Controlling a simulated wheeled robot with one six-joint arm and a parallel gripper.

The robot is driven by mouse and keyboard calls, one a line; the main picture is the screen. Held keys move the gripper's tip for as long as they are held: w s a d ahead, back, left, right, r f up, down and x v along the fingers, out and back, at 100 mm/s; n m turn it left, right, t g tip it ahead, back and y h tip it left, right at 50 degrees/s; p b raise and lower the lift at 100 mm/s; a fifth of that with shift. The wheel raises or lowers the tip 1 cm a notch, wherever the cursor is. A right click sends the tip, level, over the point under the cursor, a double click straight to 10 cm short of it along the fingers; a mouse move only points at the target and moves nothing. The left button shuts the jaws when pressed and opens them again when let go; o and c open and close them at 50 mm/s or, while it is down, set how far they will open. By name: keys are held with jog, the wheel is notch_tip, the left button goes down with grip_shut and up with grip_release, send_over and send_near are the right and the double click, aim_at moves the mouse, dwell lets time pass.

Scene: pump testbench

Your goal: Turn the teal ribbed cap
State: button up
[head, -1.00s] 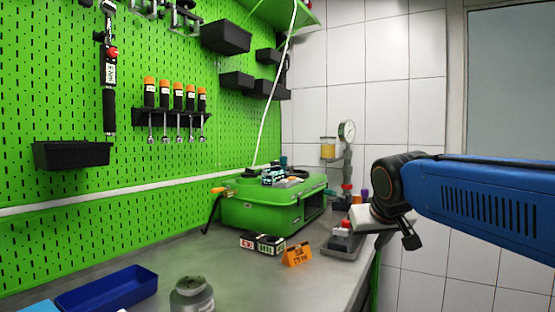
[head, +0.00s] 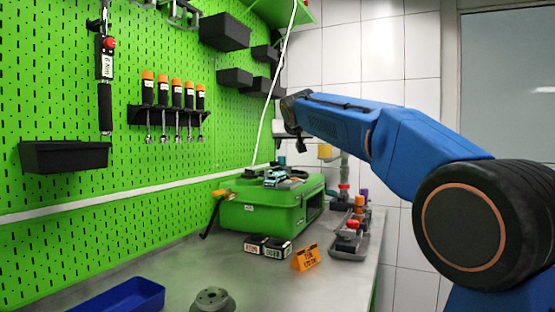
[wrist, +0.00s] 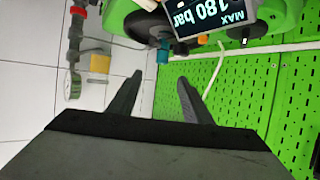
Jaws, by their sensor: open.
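A small teal cap (wrist: 163,52) shows in the wrist view just beyond my gripper's fingertips, beside the green pump unit; its ribs are too small to make out. I cannot tell the gap to the cap, but no contact shows.
A "MAX 180 bar" label (wrist: 215,20) appears upside down near the fingers. A white hose (head: 266,110) runs down the green pegboard (head: 60,200). An orange sign (head: 306,257) and a grey tray (head: 348,246) stand on the bench.

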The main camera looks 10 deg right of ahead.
aim_at(282, 157)
jog(key=x, duration=1.8)
jog(key=shift+w+a+r, duration=0.15)
jog(key=shift+a+r, duration=0.15)
jog(key=shift+r, duration=0.05)
jog(key=shift+c, duration=0.7)
jog(key=c, duration=0.9)
